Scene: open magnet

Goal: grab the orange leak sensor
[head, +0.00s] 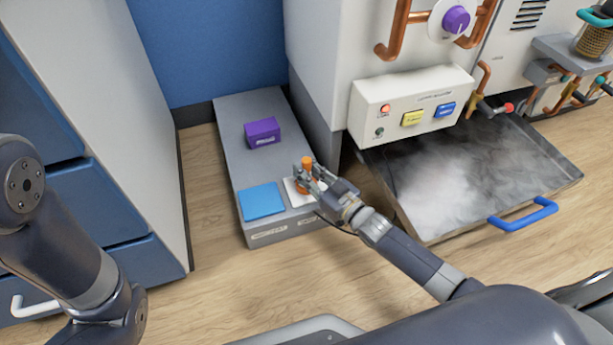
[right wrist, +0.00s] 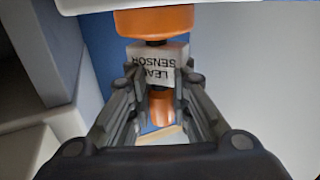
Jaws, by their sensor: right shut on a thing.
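The orange leak sensor (head: 306,162) stands upright at the front right of a low grey platform (head: 232,120), over a white square pad (head: 296,192). My right gripper (head: 308,178) is shut on it, with fingers on both sides. In the right wrist view the sensor (right wrist: 157,24) has an orange top and a white band reading "LEAK SENSOR" upside down, and the gripper's fingers (right wrist: 157,95) close around the band and lower orange part. Whether its base touches the pad is hidden. My left arm is at the left of the head view; its gripper is out of view.
A purple box (head: 262,132) and a blue square pad (head: 262,201) are on the platform. A white machine with a control panel (head: 412,105) stands at right, above a misty metal tray (head: 440,237) with a blue handle. Blue drawers (head: 110,200) stand at left.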

